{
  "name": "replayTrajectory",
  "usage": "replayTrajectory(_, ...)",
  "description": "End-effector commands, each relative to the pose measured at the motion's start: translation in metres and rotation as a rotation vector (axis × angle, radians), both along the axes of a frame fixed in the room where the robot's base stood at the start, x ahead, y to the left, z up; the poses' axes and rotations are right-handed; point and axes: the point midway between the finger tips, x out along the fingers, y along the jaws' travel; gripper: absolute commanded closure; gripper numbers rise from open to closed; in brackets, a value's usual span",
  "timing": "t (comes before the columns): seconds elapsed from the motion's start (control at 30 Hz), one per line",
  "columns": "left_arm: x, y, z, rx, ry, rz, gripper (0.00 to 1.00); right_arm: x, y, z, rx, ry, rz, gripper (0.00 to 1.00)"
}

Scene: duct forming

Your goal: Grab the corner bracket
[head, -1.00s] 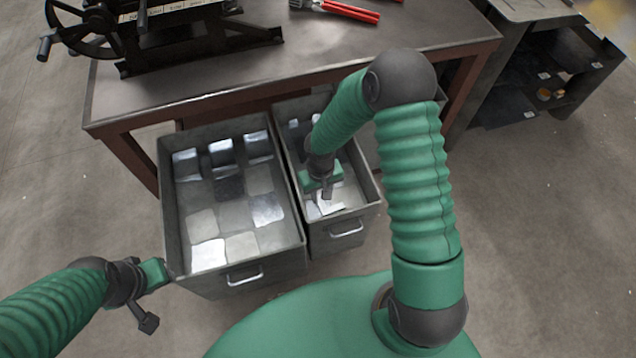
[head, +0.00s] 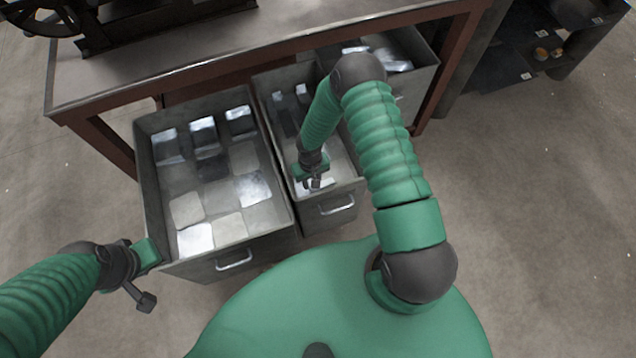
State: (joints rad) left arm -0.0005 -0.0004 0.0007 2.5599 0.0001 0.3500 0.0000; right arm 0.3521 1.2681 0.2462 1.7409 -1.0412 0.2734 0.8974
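Bent, shiny metal pieces (head: 284,122) lie in the narrow middle drawer (head: 352,184); I cannot tell which are corner brackets. My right gripper (head: 313,183) reaches down inside the front of this drawer. A bright metal piece (head: 326,187) shows right at its fingertips, partly hidden by them. The fingers are too small to tell whether they are open or shut on it. My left gripper (head: 143,299) hangs outside the front left corner of the wide drawer, away from the metal pieces. Its finger gap is not clear.
The wide left drawer (head: 139,150) holds several flat and bent metal sheets (head: 187,210). A third drawer (head: 425,72) with metal pieces is partly behind my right arm. The workbench (head: 300,35) overhangs the drawers. A dark shelf (head: 500,72) stands at right; floor is clear there.

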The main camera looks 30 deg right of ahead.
Motion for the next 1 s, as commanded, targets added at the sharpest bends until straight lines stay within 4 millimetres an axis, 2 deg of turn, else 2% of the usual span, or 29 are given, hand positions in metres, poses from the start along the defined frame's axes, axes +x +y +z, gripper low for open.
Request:
replayTrajectory(0.03,0.0,0.0,-0.005,0.0,0.0,0.001,0.64,0.0,0.002,-0.012,0.0,0.001,0.001,0.72)
replayTrajectory(0.1,0.0,0.0,-0.006,0.0,0.0,0.001,0.64,0.001,0.002,-0.019,-0.001,0.0,0.002,0.72)
replayTrajectory(0.37,0.0,0.001,-0.006,0.0,0.001,0.001,0.64,0.001,0.001,-0.022,0.002,-0.001,0.003,0.73)
replayTrajectory(0.57,0.0,0.0,-0.006,0.0,0.0,0.001,0.64,0.001,0.001,-0.022,0.002,-0.001,0.002,0.99)
replayTrajectory(1.0,0.0,0.0,-0.006,0.0,0.0,0.001,0.64,0.0,0.001,-0.022,0.001,0.0,0.002,1.0)
